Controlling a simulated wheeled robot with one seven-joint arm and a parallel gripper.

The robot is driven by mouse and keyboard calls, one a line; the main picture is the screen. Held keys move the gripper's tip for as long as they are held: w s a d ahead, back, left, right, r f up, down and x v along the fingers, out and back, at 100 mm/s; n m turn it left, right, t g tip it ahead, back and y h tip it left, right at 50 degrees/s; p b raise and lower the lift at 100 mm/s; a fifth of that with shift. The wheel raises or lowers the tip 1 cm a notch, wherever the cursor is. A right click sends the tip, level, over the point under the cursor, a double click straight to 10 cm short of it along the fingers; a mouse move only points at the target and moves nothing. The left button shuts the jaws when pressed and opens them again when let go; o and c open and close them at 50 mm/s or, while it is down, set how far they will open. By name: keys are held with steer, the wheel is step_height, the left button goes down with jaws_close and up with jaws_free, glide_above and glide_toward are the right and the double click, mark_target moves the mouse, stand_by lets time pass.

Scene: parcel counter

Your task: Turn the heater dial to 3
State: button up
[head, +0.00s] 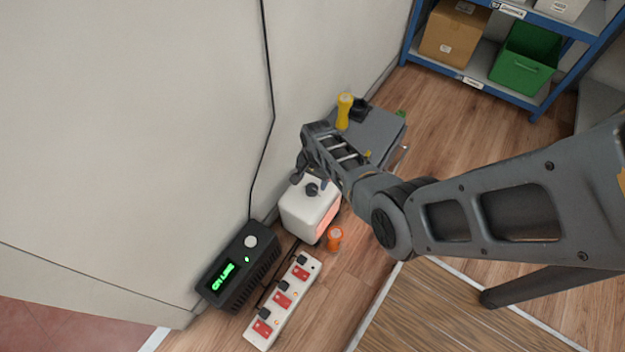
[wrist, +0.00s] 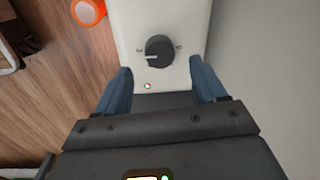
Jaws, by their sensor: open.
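The heater (head: 300,217) is a white box on the floor with an orange-glowing front. Its black round dial (head: 312,190) is on the top face. In the wrist view the dial (wrist: 160,50) shows a pale pointer line toward the left; the small marks on the heater top (wrist: 185,15) are too small to read. My gripper (wrist: 160,82) is open and empty, its two blue fingers spread on either side, with the dial ahead between them and not touched. In the head view my gripper (head: 311,181) is above the heater, partly hidden by my arm.
A grey case (head: 378,135) with a yellow-handled thing (head: 344,108) is behind. Shelving (head: 535,100) is at the back right.

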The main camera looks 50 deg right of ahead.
mark_target(314, 188)
steer(key=shift+s+r+p, duration=0.15)
steer(key=shift+r+p, duration=0.3)
steer(key=shift+r, duration=1.1)
